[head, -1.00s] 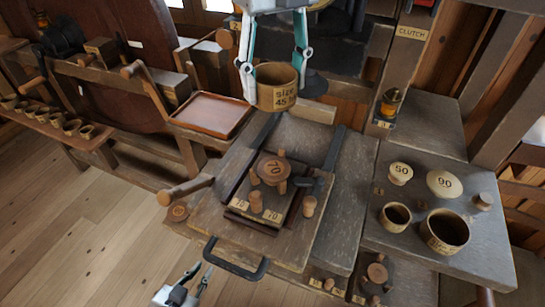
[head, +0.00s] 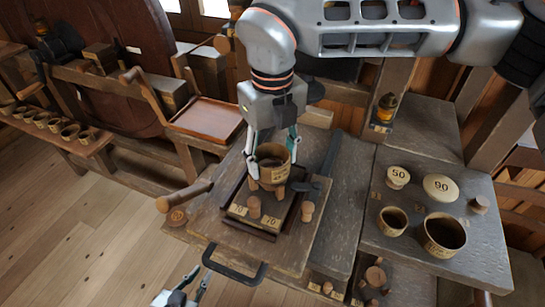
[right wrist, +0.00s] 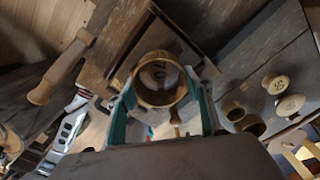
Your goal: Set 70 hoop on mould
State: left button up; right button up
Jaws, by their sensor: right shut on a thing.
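My right gripper (head: 272,158) is shut on a tan hoop (head: 272,174), one finger at each side of it. The hoop is upright, directly over the round wooden mould (head: 280,191) on the bench; only the mould's lower parts show beneath it. I cannot tell whether hoop and mould touch. In the right wrist view the hoop (right wrist: 160,100) is seen from above, with a dark brown shape inside it. The hoop's label read "size 45" earlier and is hard to read now. My left gripper (head: 197,284) is open and empty at the bottom, in front of the bench.
On the right table are a 50 piece (head: 397,177), a 90 piece (head: 440,188), a small hoop (head: 392,228) and a large hoop (head: 440,251). A tray (head: 205,119) lies empty at back left.

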jog(key=shift+f, duration=0.35)
jog(key=shift+s+f+b, duration=0.1)
jog(key=shift+f+b, duration=0.5)
jog(key=shift+b, duration=0.05)
jog(key=o, duration=0.7)
jog(key=shift+o, duration=0.2)
jog(key=shift+r, duration=0.15)
